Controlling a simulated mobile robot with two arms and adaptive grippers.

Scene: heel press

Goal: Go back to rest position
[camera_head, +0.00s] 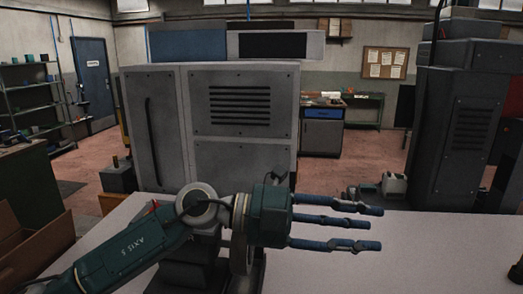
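My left gripper (372,228) reaches in from the left on its green arm and points to the right over the pale tabletop (420,262). Its blue fingers stand apart and roughly level, with nothing between them. A dark block-like base (183,276) and a grey rounded part show below the wrist, partly hidden by the arm; I cannot tell what they belong to. My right gripper does not show clearly; only a small dark piece sits at the lower right edge.
A large grey cabinet (245,160) stands behind the table. A dark machine (458,140) stands at the right. Small grey items (393,186) sit by the table's far edge. A cardboard box (32,240) is at the left. The tabletop right of the fingers looks clear.

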